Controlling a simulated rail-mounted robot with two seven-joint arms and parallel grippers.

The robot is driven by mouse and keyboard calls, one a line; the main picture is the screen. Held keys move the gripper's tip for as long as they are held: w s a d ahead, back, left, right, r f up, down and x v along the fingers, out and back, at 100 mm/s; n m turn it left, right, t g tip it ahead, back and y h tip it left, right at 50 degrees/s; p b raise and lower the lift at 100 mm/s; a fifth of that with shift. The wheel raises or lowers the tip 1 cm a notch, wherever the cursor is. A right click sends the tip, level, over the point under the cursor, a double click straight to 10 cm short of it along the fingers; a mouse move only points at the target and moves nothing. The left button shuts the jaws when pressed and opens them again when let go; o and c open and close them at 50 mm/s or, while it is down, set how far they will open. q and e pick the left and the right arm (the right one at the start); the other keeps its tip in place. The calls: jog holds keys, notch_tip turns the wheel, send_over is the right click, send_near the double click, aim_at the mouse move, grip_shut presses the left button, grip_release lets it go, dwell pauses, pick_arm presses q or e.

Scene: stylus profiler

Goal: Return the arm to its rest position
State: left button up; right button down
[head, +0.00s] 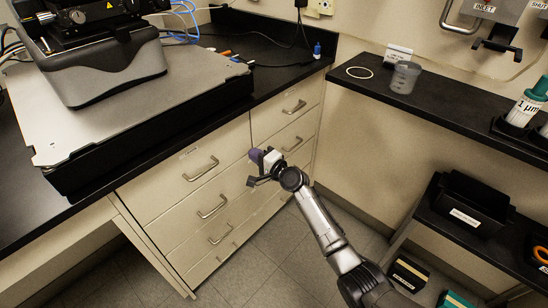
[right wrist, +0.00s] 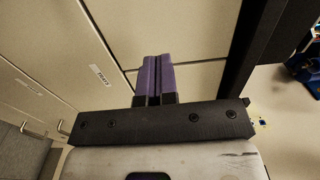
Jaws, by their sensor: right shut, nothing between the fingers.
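My right arm (head: 327,228) reaches up from the bottom right in the head view. My right gripper (head: 255,154) is in front of the drawer cabinet, just below the dark bench top's edge. In the right wrist view its two purple fingers (right wrist: 153,78) are pressed together, with nothing between them. Pale drawer fronts fill the space beyond the fingers; I cannot tell the exact gap. My left gripper is not in the head view.
A profiler (head: 100,60) on a grey slab (head: 150,106) stands on the left bench. The drawer cabinet (head: 180,205) has several metal handles. A right shelf (head: 440,105) bears a translucent cup (head: 404,78) and a white ring (head: 359,72). A black bin (head: 470,200) sits lower. Floor (head: 270,255) shows between.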

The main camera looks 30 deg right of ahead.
jog(key=s+a+r+n+g+h+p, duration=0.1)
jog(key=s+a+n+g+p, duration=0.35)
jog(key=s, duration=1.25)
jog(key=s+a+r+n+g+h+p, duration=0.15)
jog(key=s+n+g+p, duration=0.5)
jog(key=s, duration=1.05)
jog(key=s+a+r+n+g+h+p, duration=0.1)
jog(key=s+a+n+g+h+p, duration=0.4)
jog(key=s, duration=1.2)
notch_tip(320, 180, up, 37)
jog(key=d+n+t+y+p, duration=0.1)
jog(key=t+y+p, duration=0.1)
jog(key=p, duration=3.8)
jog(key=shift+w+d+r+y, duration=0.15)
jog(key=shift+w+y, duration=0.3)
jog(key=shift+y, duration=0.2)
